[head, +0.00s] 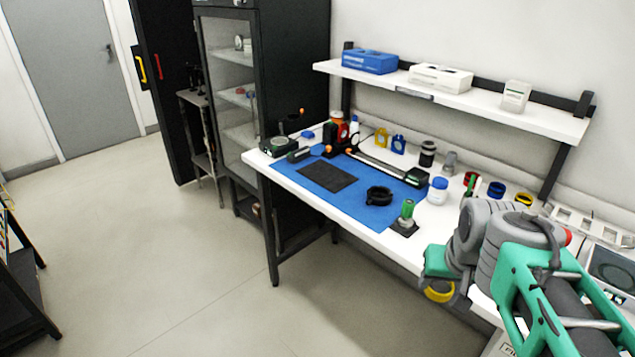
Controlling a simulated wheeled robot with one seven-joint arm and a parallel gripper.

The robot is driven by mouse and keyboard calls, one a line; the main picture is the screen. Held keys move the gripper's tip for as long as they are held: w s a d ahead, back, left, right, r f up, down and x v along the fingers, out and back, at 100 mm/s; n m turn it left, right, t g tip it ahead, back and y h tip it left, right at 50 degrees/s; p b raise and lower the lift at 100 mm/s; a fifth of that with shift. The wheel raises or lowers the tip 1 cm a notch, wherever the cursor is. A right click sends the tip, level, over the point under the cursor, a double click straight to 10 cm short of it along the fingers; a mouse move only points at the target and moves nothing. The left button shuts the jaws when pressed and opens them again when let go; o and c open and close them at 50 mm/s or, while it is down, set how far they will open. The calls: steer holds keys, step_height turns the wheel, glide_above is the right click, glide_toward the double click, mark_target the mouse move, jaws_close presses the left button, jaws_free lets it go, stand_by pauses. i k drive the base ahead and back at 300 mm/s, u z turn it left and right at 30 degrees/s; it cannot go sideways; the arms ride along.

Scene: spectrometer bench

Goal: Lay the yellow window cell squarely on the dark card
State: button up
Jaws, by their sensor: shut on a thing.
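The dark card (327,177) lies flat and bare on the left part of the blue mat (375,213). My gripper (441,278) is at the lower right, out past the bench's front edge in the picture, to the right of the card and well away from it. It is shut on the yellow window cell (440,292), a round yellow piece that shows just under the green gripper body. The fingertips and part of the cell are hidden by my gripper and arm, so its exact tilt cannot be told.
A black ring (379,195) lies on the mat right of the card. A green-topped post (406,210) stands on a small dark square near the front edge. Bottles and coloured holders line the back.

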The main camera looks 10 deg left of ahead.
mark_target(327, 173)
steer(key=u, duration=0.75)
steer(key=i, duration=0.7)
steer(key=u, duration=1.05)
steer(key=i, duration=0.75)
steer(key=z, duration=0.45)
steer(key=i, duration=1.05)
steer(key=z, duration=0.8)
